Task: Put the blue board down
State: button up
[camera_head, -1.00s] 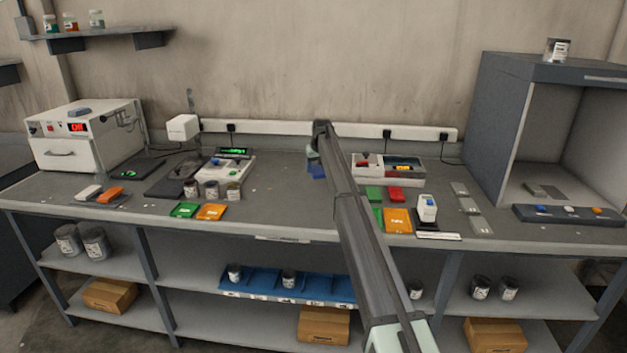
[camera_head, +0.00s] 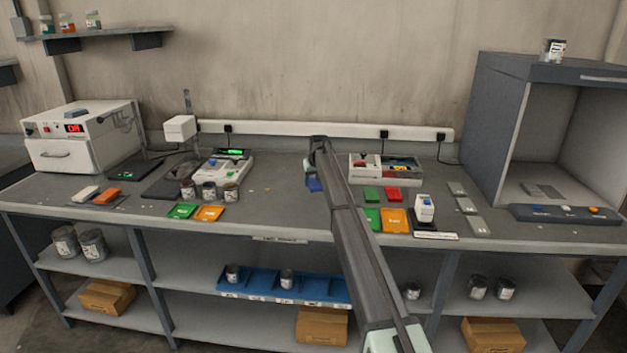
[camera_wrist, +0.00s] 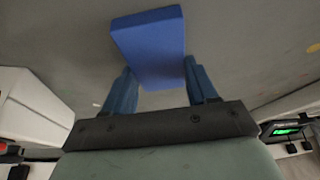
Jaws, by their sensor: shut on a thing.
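The blue board (camera_head: 314,185) is a small flat blue slab, low over the middle of the grey bench, partly hidden behind my arm in the head view. In the wrist view the blue board (camera_wrist: 150,47) sits between the two blue fingers of my gripper (camera_wrist: 158,80), which is shut on it. In the head view my gripper (camera_head: 311,172) is mostly hidden by my arm. I cannot tell whether the board touches the bench top (camera_head: 270,200).
To the left stand a scale-like device (camera_head: 222,170) and several small cans (camera_head: 209,191). Bench around the board looks clear.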

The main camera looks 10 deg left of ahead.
jog(key=o, duration=0.9)
jog(key=shift+f, duration=0.1)
jog(key=shift+o, duration=1.2)
jog(key=shift+s+a, duration=0.1)
jog(key=shift+r, duration=0.25)
jog(key=v, duration=1.1)
jog(key=shift+r, duration=0.25)
jog(key=shift+o, duration=0.5)
jog(key=shift+s+r, duration=0.1)
jog(key=shift+r, duration=0.15)
